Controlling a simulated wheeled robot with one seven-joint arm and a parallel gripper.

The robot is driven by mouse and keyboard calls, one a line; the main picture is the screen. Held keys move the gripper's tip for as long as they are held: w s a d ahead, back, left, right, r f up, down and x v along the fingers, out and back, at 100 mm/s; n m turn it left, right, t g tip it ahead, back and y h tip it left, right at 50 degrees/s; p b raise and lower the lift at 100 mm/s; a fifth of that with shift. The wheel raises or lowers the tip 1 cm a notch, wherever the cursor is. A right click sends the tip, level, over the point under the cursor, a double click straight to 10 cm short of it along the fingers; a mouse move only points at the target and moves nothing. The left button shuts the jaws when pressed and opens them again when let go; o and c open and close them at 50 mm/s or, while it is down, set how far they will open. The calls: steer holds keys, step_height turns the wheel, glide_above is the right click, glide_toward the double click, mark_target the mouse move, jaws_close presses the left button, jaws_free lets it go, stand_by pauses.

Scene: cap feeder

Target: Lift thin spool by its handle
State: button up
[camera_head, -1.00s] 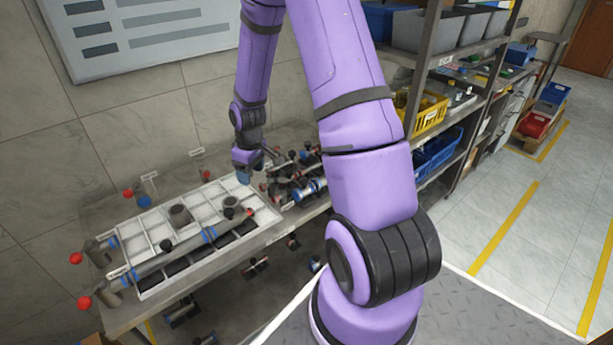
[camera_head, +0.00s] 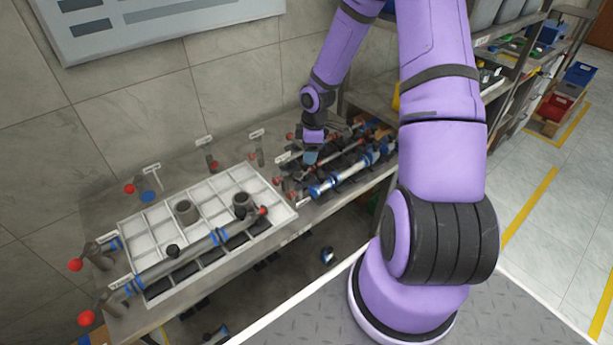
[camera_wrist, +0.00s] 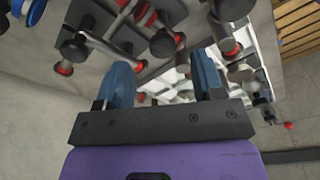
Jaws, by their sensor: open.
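My gripper (camera_head: 311,156) is above the near-left end of a rack of spools, on the right part of the bench. In the wrist view my gripper (camera_wrist: 163,78) shows two blue fingers spread apart with nothing between them. Several spools with black knobs and red ends, such as one spool (camera_wrist: 163,42), lie beyond the fingertips. A blue-banded spool (camera_head: 340,181) lies at the front of the rack. I cannot tell which spool is the thin one. The rack's spools overlap each other, and my gripper hides part of them.
A white compartment tray (camera_head: 150,238) fills the bench's left part, with two grey cups (camera_head: 187,212) in it. A long rod (camera_head: 180,258) with blue bands lies along its front. Red-knobbed posts (camera_head: 75,265) stand at the left. A shelf stands at right.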

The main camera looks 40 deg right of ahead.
mark_target(305, 173)
steer(key=shift+w+a+f, duration=0.1)
steer(key=shift+a+f, duration=0.1)
steer(key=shift+f, duration=0.7)
steer(key=shift+w+a+f, duration=0.1)
steer(key=shift+a+f, duration=0.05)
steer(key=shift+f, duration=0.7)
steer(key=shift+w+a+f, duration=0.1)
steer(key=shift+a+f, duration=0.1)
steer(key=shift+f, duration=0.7)
jaws_close()
steer(key=shift+r, duration=0.15)
